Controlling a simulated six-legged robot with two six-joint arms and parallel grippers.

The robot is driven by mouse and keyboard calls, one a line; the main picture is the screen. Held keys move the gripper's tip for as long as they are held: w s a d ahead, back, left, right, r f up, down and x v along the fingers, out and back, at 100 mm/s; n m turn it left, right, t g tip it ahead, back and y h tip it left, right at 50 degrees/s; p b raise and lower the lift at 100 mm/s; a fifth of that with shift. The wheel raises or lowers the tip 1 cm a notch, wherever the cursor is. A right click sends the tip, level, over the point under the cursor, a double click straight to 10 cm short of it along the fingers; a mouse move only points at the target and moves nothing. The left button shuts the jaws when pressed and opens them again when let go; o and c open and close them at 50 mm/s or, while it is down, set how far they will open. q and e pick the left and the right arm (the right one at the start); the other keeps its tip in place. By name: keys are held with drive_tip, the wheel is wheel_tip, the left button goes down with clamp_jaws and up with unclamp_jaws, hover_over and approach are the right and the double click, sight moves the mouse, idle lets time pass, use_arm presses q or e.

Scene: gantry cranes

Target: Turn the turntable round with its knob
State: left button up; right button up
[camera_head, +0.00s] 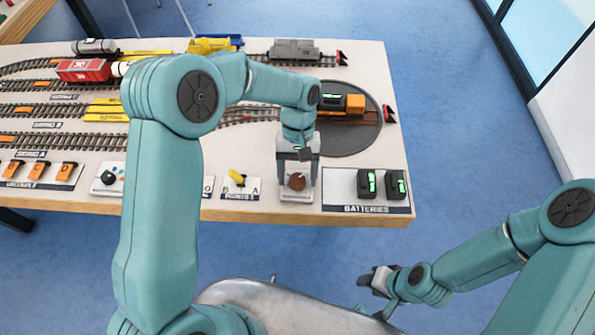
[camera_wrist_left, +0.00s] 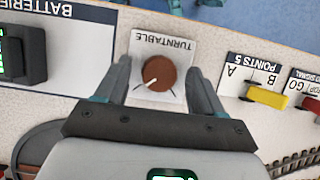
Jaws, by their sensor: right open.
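The turntable knob (camera_head: 297,182) is a round brown knob with a white pointer line, on a white plate at the table's front edge. It also shows in the left wrist view (camera_wrist_left: 159,73), under the label TURNTABLE. My left gripper (camera_head: 298,170) is open above the knob; in the left wrist view its fingers (camera_wrist_left: 157,85) stand on either side of it, apart from it. The turntable (camera_head: 350,139) is a dark grey disc with a black and orange locomotive (camera_head: 355,104) on its track, partly hidden by my left arm. My right gripper (camera_head: 378,281) is open and empty off the table.
Batteries (camera_head: 367,184) stand on a labelled plate right of the knob. A yellow points lever (camera_head: 236,177) is left of it; it shows in the wrist view (camera_wrist_left: 268,97). A red wagon (camera_head: 83,70) and a grey wagon (camera_head: 295,50) stand on tracks behind.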

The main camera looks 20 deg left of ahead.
use_arm(q)
drive_tip(key=shift+r, duration=0.1)
drive_tip(key=p+v, duration=0.1)
drive_tip(key=v, duration=1.5)
drive_tip(key=shift+s+a+r, duration=0.1)
